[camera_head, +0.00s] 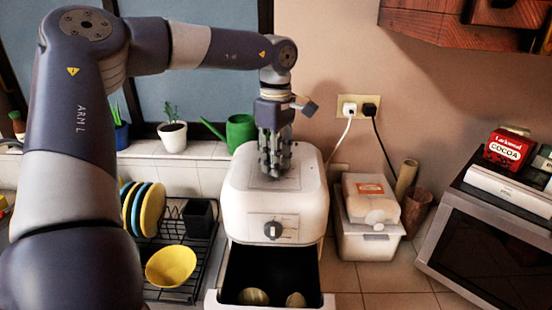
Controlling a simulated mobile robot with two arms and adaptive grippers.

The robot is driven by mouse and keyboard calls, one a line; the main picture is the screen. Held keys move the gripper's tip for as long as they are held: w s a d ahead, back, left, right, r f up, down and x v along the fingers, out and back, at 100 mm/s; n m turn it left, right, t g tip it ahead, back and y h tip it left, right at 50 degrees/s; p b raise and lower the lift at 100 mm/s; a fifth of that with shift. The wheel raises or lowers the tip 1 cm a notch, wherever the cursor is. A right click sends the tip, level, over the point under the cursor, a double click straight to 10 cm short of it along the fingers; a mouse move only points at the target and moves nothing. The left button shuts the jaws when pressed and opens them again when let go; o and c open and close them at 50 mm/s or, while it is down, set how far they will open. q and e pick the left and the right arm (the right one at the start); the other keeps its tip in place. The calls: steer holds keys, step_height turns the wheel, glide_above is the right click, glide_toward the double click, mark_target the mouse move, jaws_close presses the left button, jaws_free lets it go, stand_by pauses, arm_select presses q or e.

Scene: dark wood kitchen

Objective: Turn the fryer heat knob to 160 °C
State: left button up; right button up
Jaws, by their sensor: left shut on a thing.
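The white fryer (245,190) stands on the counter in the middle of the head view. Its front has a dial with a grey knob (273,230). My left gripper (274,170) points straight down at the top of the fryer, behind that front dial. Its fingers are shut on a small part there, which looks like the heat knob; the fingers hide most of it, and I cannot read its setting. The fryer's dark drawer (312,275) is pulled open at the front, with roundish pale items inside. My right gripper is not in view.
A dish rack with plates (150,208) and a yellow bowl (171,266) stands left of the fryer. A bread box (368,240) and a microwave (480,250) are at the right. A green watering can (240,132) is behind.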

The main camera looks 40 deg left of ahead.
arm_select(q)
steer(key=shift+w+r, duration=0.1)
steer(key=shift+r, duration=0.05)
steer(key=o, duration=1)
steer(key=shift+a, duration=0.1)
steer(key=shift+c, duration=0.2)
steer(key=shift+o, duration=0.8)
step_height(320, 180, up, 12)
